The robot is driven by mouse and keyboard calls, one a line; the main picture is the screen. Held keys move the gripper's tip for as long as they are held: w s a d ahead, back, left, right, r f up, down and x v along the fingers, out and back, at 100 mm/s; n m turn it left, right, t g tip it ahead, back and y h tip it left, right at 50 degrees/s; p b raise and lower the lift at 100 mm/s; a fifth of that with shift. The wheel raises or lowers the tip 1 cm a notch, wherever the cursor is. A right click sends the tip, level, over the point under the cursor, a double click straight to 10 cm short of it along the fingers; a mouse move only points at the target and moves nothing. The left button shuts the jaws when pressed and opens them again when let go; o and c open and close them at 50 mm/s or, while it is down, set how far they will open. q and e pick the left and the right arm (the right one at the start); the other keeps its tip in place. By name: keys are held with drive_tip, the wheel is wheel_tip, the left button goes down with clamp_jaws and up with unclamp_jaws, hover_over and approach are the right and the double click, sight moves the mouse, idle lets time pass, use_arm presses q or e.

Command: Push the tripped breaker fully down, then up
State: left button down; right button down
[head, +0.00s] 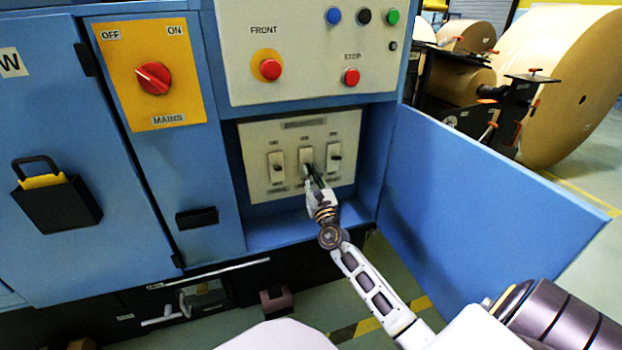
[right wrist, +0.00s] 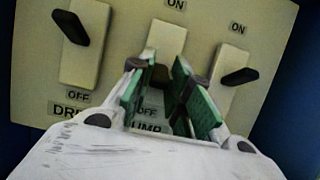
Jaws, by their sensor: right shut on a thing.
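The breaker panel (head: 318,192) is a cream plate with three switches inside an open recess of the blue cabinet. My right gripper (head: 310,174) is at the middle breaker (head: 305,154), its green-padded fingers (right wrist: 158,78) closed around the dark middle lever, low on its plate. Most of that lever is hidden between the fingers. In the right wrist view, the left breaker's black lever (right wrist: 70,27) sits in the upper part of its plate. The right breaker's black lever (right wrist: 238,77) sits near the middle of its plate. My left gripper is not in view.
The blue door (head: 470,215) stands open to the right of the recess. Above are a control panel with a red stop button (head: 351,77) and, at left, the red mains knob (head: 153,78). A black padlock box (head: 58,205) hangs at far left. Kraft rolls (head: 560,80) stand behind.

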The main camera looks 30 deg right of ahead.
drive_tip(key=shift+t, duration=0.4)
drive_tip(key=shift+f+b, duration=0.1)
drive_tip(key=shift+b, duration=0.2)
drive_tip(key=c, duration=1.3)
unclamp_jaws()
drive_tip(key=shift+f, duration=0.1)
drive_tip(key=v, duration=1.2)
